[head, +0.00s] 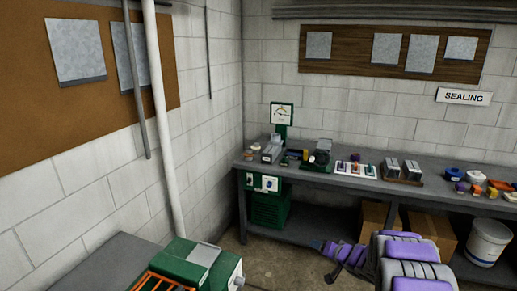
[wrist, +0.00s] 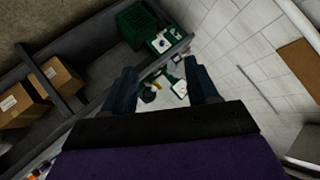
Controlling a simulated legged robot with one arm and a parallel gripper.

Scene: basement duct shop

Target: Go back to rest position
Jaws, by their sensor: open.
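My gripper (wrist: 162,82) is open in the wrist view, its two dark fingers spread apart. Nothing is held between them. Beyond the fingers are small green, white and dark items too small to make out clearly. In the head view my purple and grey arm (head: 408,250) reaches in at the lower right, in front of the workbench (head: 340,183). The fingertips cannot be made out clearly there.
The workbench carries metal blocks (head: 272,152), small coloured items and a blue container (head: 453,174). A green crate (head: 268,208), cardboard boxes (head: 373,216) and a white bucket (head: 487,242) are below. A green machine (head: 196,262) stands at lower left. Some floor shows between.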

